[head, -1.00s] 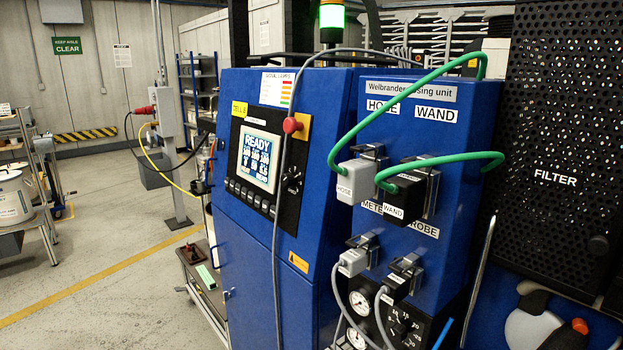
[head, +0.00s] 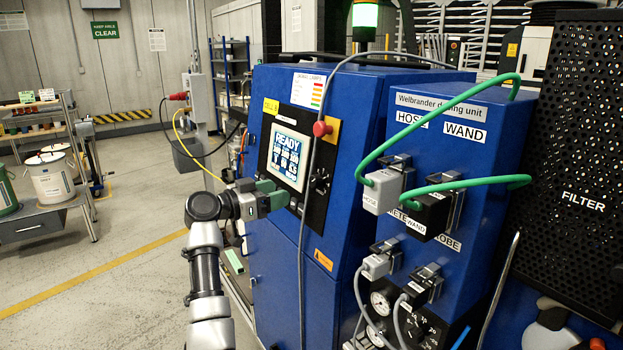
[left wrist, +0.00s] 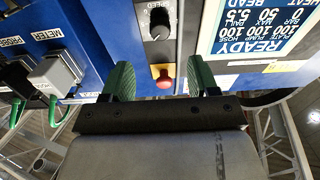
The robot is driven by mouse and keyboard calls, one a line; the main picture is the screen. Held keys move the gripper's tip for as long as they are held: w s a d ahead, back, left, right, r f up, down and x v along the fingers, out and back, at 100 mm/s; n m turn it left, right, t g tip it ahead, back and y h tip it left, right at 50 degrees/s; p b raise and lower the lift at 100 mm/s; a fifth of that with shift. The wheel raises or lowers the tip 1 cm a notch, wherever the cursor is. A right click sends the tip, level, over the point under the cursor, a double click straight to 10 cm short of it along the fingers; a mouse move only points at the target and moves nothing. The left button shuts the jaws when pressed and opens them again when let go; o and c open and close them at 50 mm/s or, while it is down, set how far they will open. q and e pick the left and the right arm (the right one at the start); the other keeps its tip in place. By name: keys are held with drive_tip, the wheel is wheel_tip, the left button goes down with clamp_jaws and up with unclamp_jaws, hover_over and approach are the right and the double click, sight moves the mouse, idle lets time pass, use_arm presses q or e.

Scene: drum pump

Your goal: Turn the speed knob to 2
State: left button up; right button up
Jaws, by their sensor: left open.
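The speed knob (head: 320,184) is a small dark knob on the black panel right of the lit screen (head: 288,157). In the left wrist view the knob (left wrist: 160,24) shows close, beside the word SPEED; its exact setting is too small to read. My left gripper (head: 273,198) has green fingers and is at the lower left of the screen in the head view, left of the knob. In the left wrist view the gripper (left wrist: 161,78) is open and empty, its fingers apart, with the knob beyond the gap. My right gripper is not in view.
A red mushroom button (head: 321,129) stands out above the knob; it also shows between the fingers in the left wrist view (left wrist: 165,78). A grey cable (head: 306,215) hangs down the cabinet front near the knob. Green hoses (head: 425,88) loop at the right. Floor at left is open.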

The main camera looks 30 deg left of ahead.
sight(312, 182)
use_arm(q)
drive_tip(key=p+x, duration=0.1)
drive_tip(key=x, duration=0.2)
drive_tip(key=p+x, duration=0.1)
drive_tip(key=x, duration=0.2)
drive_tip(key=p+x, duration=0.1)
drive_tip(key=x, duration=0.2)
drive_tip(key=shift+w+d+r+p, duration=0.1)
drive_tip(key=shift+r+p, duration=0.2)
drive_tip(key=shift+r, duration=0.05)
drive_tip(key=shift+w+d+f, duration=0.15)
drive_tip(key=shift+w+d, duration=0.1)
drive_tip(key=shift+w, duration=0.45)
drive_tip(key=c, duration=0.9)
